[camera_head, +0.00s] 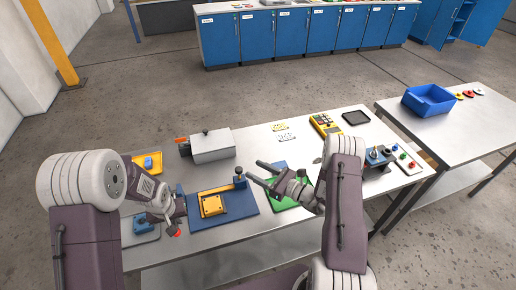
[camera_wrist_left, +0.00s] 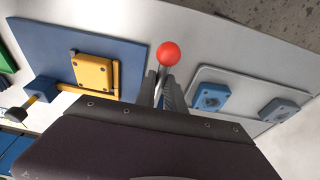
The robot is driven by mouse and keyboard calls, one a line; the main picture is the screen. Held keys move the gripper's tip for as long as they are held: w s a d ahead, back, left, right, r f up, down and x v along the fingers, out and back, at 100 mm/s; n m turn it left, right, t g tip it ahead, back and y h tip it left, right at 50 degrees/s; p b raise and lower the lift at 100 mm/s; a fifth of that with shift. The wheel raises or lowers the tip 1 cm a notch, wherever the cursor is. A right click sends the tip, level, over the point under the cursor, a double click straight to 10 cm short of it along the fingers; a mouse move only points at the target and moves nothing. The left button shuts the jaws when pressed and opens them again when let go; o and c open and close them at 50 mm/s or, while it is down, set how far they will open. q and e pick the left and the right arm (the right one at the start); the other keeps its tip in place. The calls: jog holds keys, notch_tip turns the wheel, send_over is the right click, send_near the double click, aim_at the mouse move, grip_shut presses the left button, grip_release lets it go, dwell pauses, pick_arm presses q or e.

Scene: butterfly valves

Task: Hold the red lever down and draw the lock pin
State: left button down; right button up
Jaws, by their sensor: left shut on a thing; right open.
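The red ball knob of the lever (camera_head: 178,234) is at the front left of the bench. In the left wrist view the red ball (camera_wrist_left: 168,53) stands at the fingertips on a pale stem. My left gripper (camera_head: 178,222) is shut on the lever just below the ball. A blue plate (camera_head: 238,212) carries a yellow block (camera_head: 212,204). A small blue post with a dark knob (camera_head: 239,173) stands at its back right; I cannot tell whether this is the lock pin. My right gripper (camera_head: 255,170) is open and empty, its fingertips just right of that post.
A grey box (camera_head: 211,146) stands behind the plate. A green plate (camera_head: 288,198) lies partly under my right gripper. A yellow multimeter-like device (camera_head: 325,124) and a dark tray (camera_head: 356,118) are at the back right. A blue bin (camera_head: 430,100) is on the side table.

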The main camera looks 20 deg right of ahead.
pick_arm(q)
jog(key=shift+w+r+g+p, duration=0.25)
jog(key=shift+r+p, duration=0.45)
jog(key=shift+p, duration=1.5)
jog(key=shift+w+r+g+p, duration=0.1)
jog(key=shift+r+g+p, duration=0.4)
jog(key=shift+p, duration=1.65)
jog(key=shift+r+p, duration=0.2)
jog(key=shift+p, duration=0.2)
jog(key=shift+f, duration=0.1)
jog(key=c, duration=1.3)
grip_release()
jog(key=shift+s, duration=0.1)
notch_tip(320, 180, up, 7)
jog(key=p, duration=0.5)
